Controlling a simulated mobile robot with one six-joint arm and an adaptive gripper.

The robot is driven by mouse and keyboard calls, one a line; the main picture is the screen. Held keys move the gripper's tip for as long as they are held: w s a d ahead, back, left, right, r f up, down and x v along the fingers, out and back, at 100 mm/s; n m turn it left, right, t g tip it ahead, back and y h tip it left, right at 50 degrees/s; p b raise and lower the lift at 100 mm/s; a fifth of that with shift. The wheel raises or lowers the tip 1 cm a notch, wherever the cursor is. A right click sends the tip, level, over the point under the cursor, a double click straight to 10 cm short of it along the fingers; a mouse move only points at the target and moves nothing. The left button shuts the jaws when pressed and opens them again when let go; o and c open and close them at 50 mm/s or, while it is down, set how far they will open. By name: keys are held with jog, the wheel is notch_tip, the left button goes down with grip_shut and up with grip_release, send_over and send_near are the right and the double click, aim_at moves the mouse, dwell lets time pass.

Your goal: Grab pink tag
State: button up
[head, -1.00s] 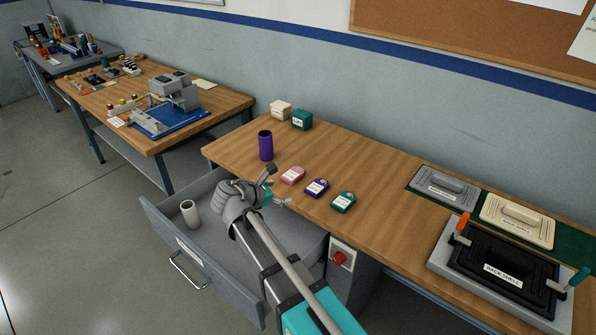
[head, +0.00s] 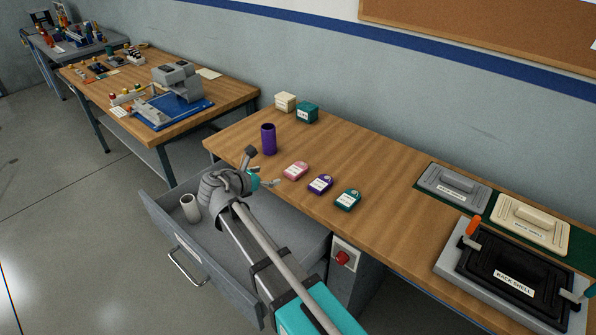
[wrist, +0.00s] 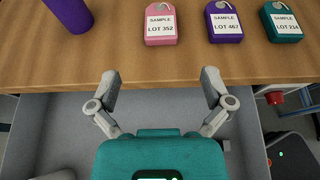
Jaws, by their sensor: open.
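The pink tag (head: 296,171) lies on the wooden table near its front edge, left of a purple tag (head: 320,184) and a teal tag (head: 348,200). In the wrist view the pink tag (wrist: 160,24) reads "SAMPLE LOT 352" and sits at top centre, with the purple tag (wrist: 224,22) and teal tag (wrist: 281,22) to its right. My gripper (wrist: 160,78) is open and empty. Its fingers point toward the table edge, and the pink tag is beyond them, roughly between their lines, not touched. In the head view my gripper (head: 264,168) is just left of the pink tag.
A purple cylinder (head: 268,139) stands left of the pink tag. Cream (head: 285,102) and teal (head: 307,112) boxes stand behind.

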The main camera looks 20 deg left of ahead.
jog(key=b, duration=0.3)
send_near(296, 169)
jog(key=x, duration=0.4)
jog(key=shift+w+r, duration=0.1)
jog(key=shift+a, duration=0.1)
jog(key=shift+b+x, duration=0.9)
jog(key=shift+x, duration=1.35)
jog(key=shift+w+f, duration=0.2)
jog(key=shift+f, duration=0.1)
jog(key=c, duration=1)
jog(key=shift+r, duration=0.2)
jog(key=shift+c, duration=0.2)
